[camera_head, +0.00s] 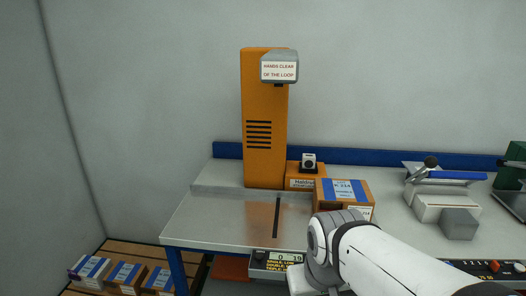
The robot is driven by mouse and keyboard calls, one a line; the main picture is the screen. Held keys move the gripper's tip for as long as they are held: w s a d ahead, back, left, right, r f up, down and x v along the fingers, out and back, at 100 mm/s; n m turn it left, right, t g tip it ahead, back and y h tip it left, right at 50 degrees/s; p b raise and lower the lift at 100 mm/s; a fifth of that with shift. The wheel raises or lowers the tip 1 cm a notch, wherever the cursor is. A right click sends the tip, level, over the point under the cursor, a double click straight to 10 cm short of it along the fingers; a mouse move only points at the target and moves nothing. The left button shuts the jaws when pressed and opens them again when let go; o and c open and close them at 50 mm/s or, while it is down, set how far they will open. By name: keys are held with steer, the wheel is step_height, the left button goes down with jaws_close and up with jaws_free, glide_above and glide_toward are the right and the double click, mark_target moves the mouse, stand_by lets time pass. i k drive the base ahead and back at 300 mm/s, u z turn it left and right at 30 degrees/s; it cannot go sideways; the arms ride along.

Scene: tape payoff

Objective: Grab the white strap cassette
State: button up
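I cannot pick out the white strap cassette with certainty. A small white block with a dark round spot (309,159) sits on a black base on top of a low orange box (299,181), behind the cardboard box; it is too small to tell whether it is the cassette. My white arm with its grey joint reaches in from the lower right, over the bench's front edge. My gripper is not visible; the arm runs out of the picture at the bottom.
An orange column (264,110) with a grey warning head stands on the steel bench (215,215), which has a dark slot. A labelled cardboard box (347,195) stands at its right. A blue-handled device (445,190) is farther right. Small boxes (125,276) lie on slats lower left. The bench's left part is clear.

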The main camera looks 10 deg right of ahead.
mark_target(308, 160)
steer(key=z, duration=0.05)
steer(key=i, duration=1)
steer(key=z, duration=0.5)
